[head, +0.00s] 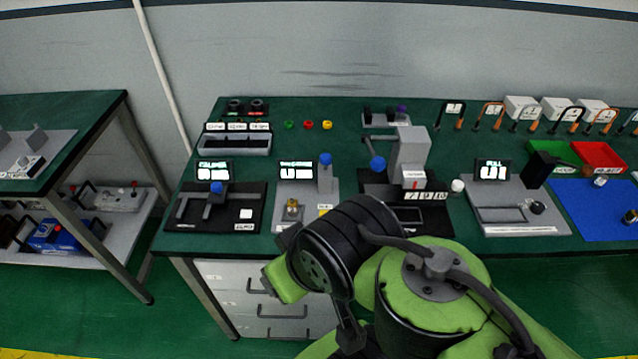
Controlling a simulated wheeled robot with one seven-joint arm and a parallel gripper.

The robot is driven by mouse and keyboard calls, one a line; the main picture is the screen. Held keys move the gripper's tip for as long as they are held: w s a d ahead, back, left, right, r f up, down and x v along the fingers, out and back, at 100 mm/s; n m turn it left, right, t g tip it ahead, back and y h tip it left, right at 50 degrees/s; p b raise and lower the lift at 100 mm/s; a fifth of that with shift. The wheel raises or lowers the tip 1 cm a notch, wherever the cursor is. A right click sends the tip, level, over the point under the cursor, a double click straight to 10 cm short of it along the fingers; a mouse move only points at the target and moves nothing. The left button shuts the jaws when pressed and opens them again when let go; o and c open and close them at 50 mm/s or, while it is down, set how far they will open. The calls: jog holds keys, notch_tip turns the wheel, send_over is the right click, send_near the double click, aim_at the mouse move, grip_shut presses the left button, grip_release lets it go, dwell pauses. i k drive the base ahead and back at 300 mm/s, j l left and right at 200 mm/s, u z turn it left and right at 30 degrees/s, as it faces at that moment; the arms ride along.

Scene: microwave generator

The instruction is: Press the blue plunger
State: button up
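Three blue knobs show on the green bench in the head view. One blue knob (325,159) tops a grey post on the middle grey device, behind a small brass-coloured part (292,208). Another blue knob (217,187) sits on the black slide device at left. A third blue ball (377,163) ends the lever of the grey press. I cannot tell for certain which is the plunger. My green and black arm is in front of the bench, its wrist near the front edge below the middle device. I cannot make out my gripper's fingers. Nothing of mine visibly touches a knob.
The grey press (409,150) stands right of the middle device. A grey device with a display (492,170), red tray (598,155) and blue mat (592,215) lie farther right. A drawer cabinet (270,300) is under the bench. Another table (75,115) stands at left.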

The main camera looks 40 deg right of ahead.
aim_at(325, 158)
jog(key=z, duration=0.85)
jog(key=k+l, duration=0.05)
